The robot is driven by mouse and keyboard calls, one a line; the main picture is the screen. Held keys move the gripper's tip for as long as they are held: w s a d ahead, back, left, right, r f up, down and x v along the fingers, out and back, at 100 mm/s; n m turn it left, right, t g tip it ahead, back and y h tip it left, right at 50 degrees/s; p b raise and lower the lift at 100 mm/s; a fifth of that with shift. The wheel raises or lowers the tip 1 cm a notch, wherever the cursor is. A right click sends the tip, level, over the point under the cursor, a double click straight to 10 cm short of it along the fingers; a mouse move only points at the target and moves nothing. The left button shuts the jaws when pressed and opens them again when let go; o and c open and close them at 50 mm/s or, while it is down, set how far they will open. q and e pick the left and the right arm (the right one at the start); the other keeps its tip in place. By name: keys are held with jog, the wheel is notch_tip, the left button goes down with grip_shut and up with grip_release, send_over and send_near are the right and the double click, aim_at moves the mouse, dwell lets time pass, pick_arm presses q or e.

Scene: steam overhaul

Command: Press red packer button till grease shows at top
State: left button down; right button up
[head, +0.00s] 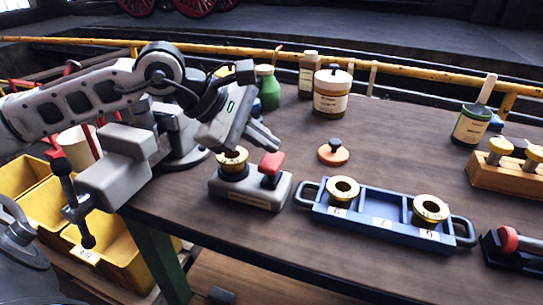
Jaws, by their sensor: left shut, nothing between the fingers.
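The packer is a grey block (250,192) near the table's front edge. Its red button (272,163) stands up on the right side of the block. A brass ring-shaped part (233,166) sits on the left side of the block, its top partly hidden by my gripper. My left gripper (262,137) is shut and empty, just above and behind the packer, with its fingers pointing down to the right. It looks apart from the red button, though the exact gap is hard to tell. I cannot make out grease at the top of the brass part. My right gripper is not in view.
A blue tray (384,222) with two brass rings stands right of the packer. A red-orange knobbed disc (333,153) and an amber jar (331,95) are behind. A grey vise (120,180) and yellow bins (110,245) are left. The table middle is mostly clear.

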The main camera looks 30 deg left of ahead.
aim_at(265, 160)
pick_arm(q)
jog(key=shift+r+p, duration=2.05)
jog(key=shift+r, duration=0.6)
jog(key=shift+f, duration=0.1)
dwell(0.5)
